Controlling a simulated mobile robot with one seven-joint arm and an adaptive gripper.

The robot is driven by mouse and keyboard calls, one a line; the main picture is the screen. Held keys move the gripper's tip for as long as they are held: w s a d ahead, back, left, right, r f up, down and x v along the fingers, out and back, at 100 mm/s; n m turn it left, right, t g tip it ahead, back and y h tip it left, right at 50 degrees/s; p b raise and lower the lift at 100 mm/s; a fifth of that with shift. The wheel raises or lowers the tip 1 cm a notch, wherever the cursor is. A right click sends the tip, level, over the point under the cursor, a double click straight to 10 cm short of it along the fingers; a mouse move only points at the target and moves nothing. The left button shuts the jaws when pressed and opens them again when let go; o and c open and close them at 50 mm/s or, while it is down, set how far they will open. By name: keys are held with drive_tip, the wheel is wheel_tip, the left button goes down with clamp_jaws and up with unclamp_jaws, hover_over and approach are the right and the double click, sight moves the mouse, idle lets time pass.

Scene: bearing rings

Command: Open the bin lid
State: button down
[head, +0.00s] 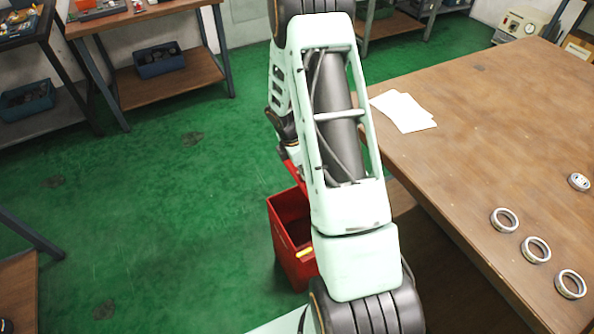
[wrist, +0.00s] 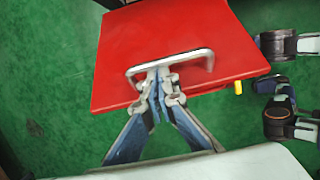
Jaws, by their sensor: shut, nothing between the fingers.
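The red bin (head: 290,255) stands on the green floor beside the table, partly hidden by my arm. Its dark inside shows from above. A strip of the red lid (head: 294,174) shows raised above the bin's far side; the rest is behind my arm. In the wrist view the lid (wrist: 165,40) fills the upper middle, with a pale metal bar handle (wrist: 200,53) along its near part. My gripper (wrist: 154,78) is shut, its fingertips together at the left part of the handle, with nothing held between them. Whether they touch the handle is unclear.
A wooden table (head: 480,130) with white papers (head: 404,111) and several metal rings (head: 536,250) stands close on the right. Shelves with dark blue boxes (head: 158,61) stand at the back left. The green floor (head: 150,210) left of the bin is clear.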

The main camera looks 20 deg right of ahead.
drive_tip(key=d+r+y+p, duration=0.1)
drive_tip(key=d+r+p, duration=0.1)
drive_tip(key=d, duration=0.6)
drive_tip(key=d+r+y+p, duration=0.1)
drive_tip(key=d+p, duration=0.3)
drive_tip(key=d, duration=0.4)
drive_tip(key=shift+w+r+y, duration=0.4)
drive_tip(key=shift+r, duration=0.6)
